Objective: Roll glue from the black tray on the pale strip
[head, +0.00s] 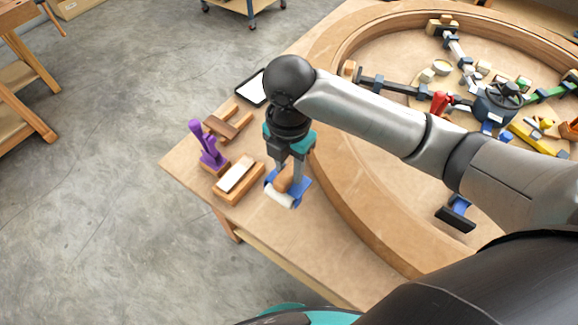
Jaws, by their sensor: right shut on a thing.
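My right gripper (287,182) is shut on a roller with an orange-brown wooden handle and a white cylinder (279,198). The roller is low over the table, right of the pale strip; I cannot tell whether it touches the table. The pale strip (239,174) looks like the flat whitish piece on top of a wooden block near the left table edge. The black tray (242,97), with a white inside, lies farther back, partly hidden behind my right arm's wrist. My left gripper is not in view.
A purple tool (207,146) stands beside the pale strip, with a brown wooden piece (226,125) behind it. A large curved wooden form (345,192) fills the right, with several coloured clamps inside. Bare tabletop (300,235) lies in front of the roller.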

